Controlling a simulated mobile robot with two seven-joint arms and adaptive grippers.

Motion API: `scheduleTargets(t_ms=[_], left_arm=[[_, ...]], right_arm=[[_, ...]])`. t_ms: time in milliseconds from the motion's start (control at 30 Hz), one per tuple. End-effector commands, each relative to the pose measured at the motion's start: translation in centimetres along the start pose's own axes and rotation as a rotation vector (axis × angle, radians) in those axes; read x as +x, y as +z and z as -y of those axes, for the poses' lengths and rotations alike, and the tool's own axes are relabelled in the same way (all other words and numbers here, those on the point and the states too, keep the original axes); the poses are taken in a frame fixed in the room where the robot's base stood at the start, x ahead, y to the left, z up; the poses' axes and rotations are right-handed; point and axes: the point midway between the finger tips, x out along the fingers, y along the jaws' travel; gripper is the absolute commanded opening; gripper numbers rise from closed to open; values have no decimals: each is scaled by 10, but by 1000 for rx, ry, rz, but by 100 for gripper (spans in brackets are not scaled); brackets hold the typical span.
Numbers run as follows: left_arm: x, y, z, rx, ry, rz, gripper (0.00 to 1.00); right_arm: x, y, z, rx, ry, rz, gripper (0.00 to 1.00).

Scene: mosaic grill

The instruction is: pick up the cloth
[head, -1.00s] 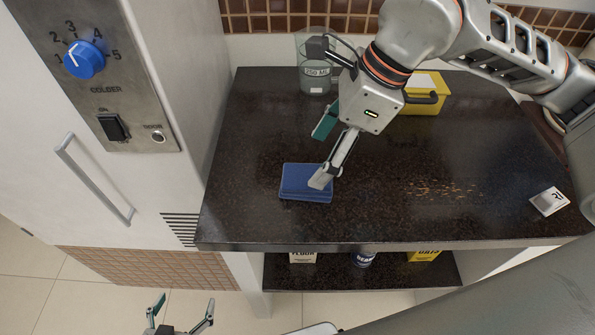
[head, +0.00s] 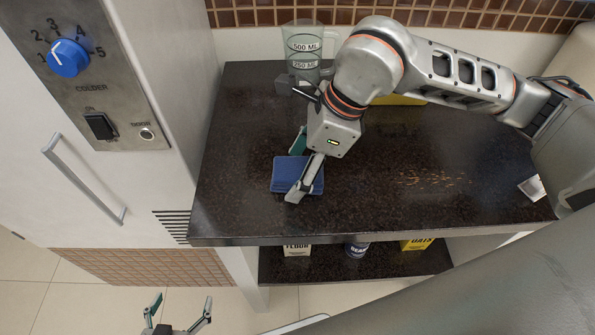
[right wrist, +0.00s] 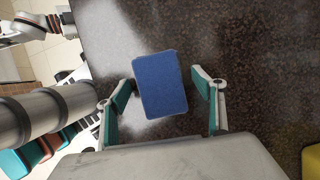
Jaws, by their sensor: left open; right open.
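The cloth (head: 284,172) is a folded blue rectangle lying flat on the dark countertop, left of the middle in the head view. It also shows in the right wrist view (right wrist: 160,84), between the fingers and a little beyond their tips. My right gripper (head: 297,172) is open over the cloth, with one finger in front of part of it; in the right wrist view its fingers (right wrist: 164,84) stand on both sides of the cloth. I cannot tell whether they touch it. My left gripper (head: 181,306) is open and empty, low over the floor in front of the counter.
A measuring jug (head: 304,50) stands at the back left of the countertop (head: 240,215). A yellow thing (head: 400,99) is behind my right arm. Brown crumbs (head: 438,180) and a white card (head: 533,187) lie to the right. A fridge (head: 140,185) borders the left side.

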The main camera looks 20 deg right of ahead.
Motion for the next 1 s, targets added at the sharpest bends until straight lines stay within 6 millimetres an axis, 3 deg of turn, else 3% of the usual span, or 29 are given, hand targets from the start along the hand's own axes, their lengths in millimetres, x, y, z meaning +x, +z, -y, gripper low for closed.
scheduleTargets(t_ms=[833,1000], left_arm=[[2,6,-1,-1,0,4,80],[2,5,-1,0,0,3,80]], right_arm=[[4,-2,0,0,0,0,68],[4,-2,0,0,0,0,30]])
